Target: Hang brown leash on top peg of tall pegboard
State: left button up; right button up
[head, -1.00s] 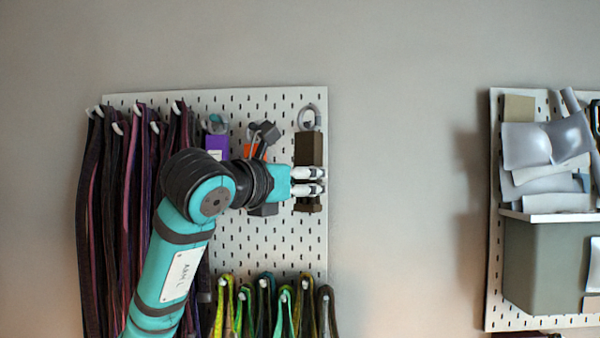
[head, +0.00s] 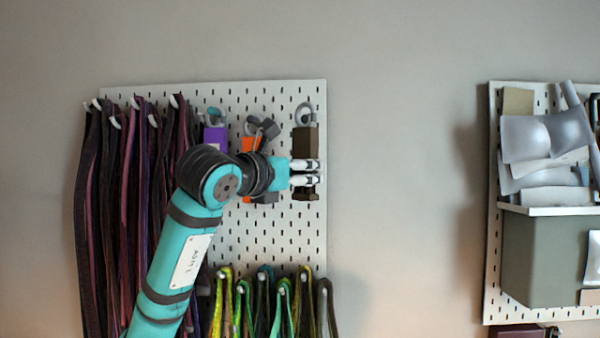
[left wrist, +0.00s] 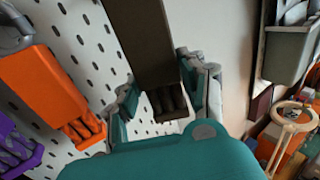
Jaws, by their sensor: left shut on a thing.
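The brown leash (head: 305,141) is a dark brown block with a grey ring on top. It is upright against the upper right corner of the tall pegboard (head: 270,228). Its ring is close to the board's top edge, and I cannot tell whether a peg passes through it. My left gripper (head: 306,173) is shut on the lower part of the brown leash. In the left wrist view, the leash (left wrist: 145,40) runs down between the two fingers (left wrist: 158,98). My right gripper is not in view.
An orange leash (head: 248,144) and a purple leash (head: 215,138) hang just left. Dark long straps (head: 105,210) hang at the board's left, several green and yellow loops (head: 283,300) below. Another pegboard with a grey-green bin (head: 545,260) is right; bare wall lies between.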

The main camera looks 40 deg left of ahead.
pick_arm(q)
jog(key=shift+w+a+f, duration=0.15)
jog(key=shift+w+a, duration=1.15)
jog(key=shift+w, duration=0.25)
jog(key=shift+w+a+f, duration=0.35)
jog(key=shift+w+a, duration=0.15)
